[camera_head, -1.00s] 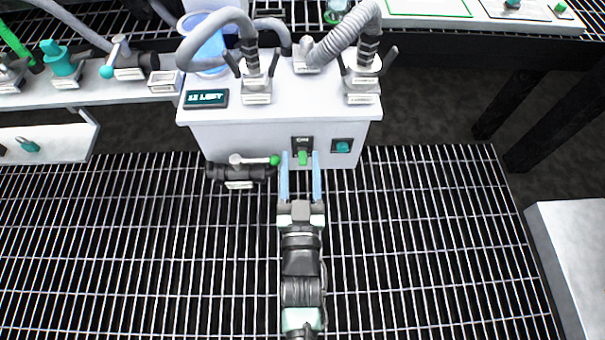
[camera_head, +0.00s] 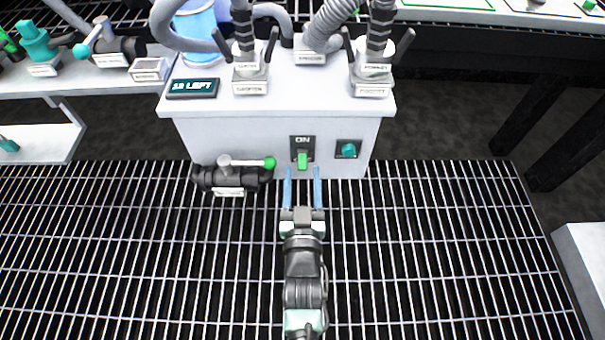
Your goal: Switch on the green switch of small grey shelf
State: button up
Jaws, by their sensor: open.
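The small grey shelf (camera_head: 225,131) is a pale grey box at the top centre of the view. On its front face is a dark switch plate marked "ON" with a green switch (camera_head: 302,160) in its lower part. My gripper (camera_head: 303,172) points at the front face from below in the picture. Its two blue fingers are open and apart, with nothing between them. The fingertips appear just below the green switch, one to each side of it. I cannot tell whether they touch the front face.
A teal knob (camera_head: 348,151) sits right of the switch. A black valve (camera_head: 230,177) with a green-tipped lever lies to the left. Grey hoses (camera_head: 327,28) and a display (camera_head: 192,88) are on top of the box. Open grating (camera_head: 430,240) spreads around my arm.

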aim_at(303, 161)
jog(key=shift+w+b, duration=0.5)
jog(key=shift+w, duration=0.9)
jog(key=shift+c, duration=0.3)
grip_shut()
